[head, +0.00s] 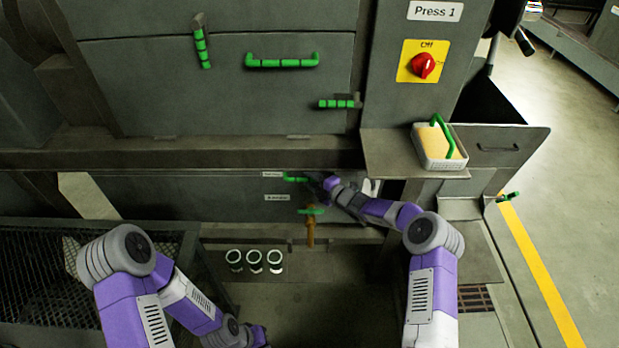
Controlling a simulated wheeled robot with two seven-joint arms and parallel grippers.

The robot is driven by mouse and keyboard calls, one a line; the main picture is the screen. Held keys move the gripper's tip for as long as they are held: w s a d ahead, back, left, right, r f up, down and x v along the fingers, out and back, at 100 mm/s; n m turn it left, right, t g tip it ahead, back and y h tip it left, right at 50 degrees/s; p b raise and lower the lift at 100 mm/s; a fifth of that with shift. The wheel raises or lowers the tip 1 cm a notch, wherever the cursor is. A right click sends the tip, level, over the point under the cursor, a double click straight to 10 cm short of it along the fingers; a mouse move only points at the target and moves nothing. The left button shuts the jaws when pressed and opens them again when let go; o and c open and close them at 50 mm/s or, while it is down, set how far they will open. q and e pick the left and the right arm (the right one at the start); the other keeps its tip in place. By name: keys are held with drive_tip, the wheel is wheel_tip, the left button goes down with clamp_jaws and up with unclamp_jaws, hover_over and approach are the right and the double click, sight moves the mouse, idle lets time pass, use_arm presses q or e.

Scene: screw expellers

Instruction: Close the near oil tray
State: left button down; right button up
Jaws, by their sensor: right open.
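No part in the head view is clearly readable as the near oil tray. My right gripper (318,182) is open at the lower front of the press, close to the right end of a small green handle (296,179) beside a white label. I cannot tell whether it touches the handle. Just below is a second green handle (311,211) on a brass-coloured pipe. My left arm reaches in from the left and ends low in the picture, where my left gripper (260,336) is small and dark; its jaws cannot be made out.
Three white-rimmed cups (254,262) stand below the handles. A white basket (439,148) with a green handle sits on a shelf at the right. A grey bin (500,143) is beside it. Mesh guarding (40,270) is at the left. Open floor lies at the right.

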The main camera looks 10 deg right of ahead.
drive_tip(key=p+v, duration=0.2)
drive_tip(key=v, duration=0.4)
drive_tip(key=shift+s+d+r, duration=0.2)
drive_tip(key=shift+s, duration=0.05)
drive_tip(key=s+a+f+n+g+h, duration=0.1)
drive_tip(key=s+a+f+n+g, duration=0.25)
drive_tip(key=s+n, duration=0.3)
drive_tip(key=s+a+f+n+g, duration=0.2)
drive_tip(key=s+f+n+g, duration=0.1)
drive_tip(key=s+f+n, duration=0.3)
drive_tip(key=s+a+f+n+g+h, duration=0.1)
drive_tip(key=s+a+f+n+g, duration=0.1)
drive_tip(key=s+f+n+g, duration=0.35)
drive_tip(key=s+d+n+h, duration=0.1)
drive_tip(key=s+n+h, duration=0.1)
drive_tip(key=s+n, duration=0.9)
drive_tip(key=s+d+n+h+p, duration=0.1)
drive_tip(key=s+d+n+h, duration=0.1)
drive_tip(key=s+n, duration=0.9)
drive_tip(key=n, duration=0.5)
drive_tip(key=shift+d, duration=0.15)
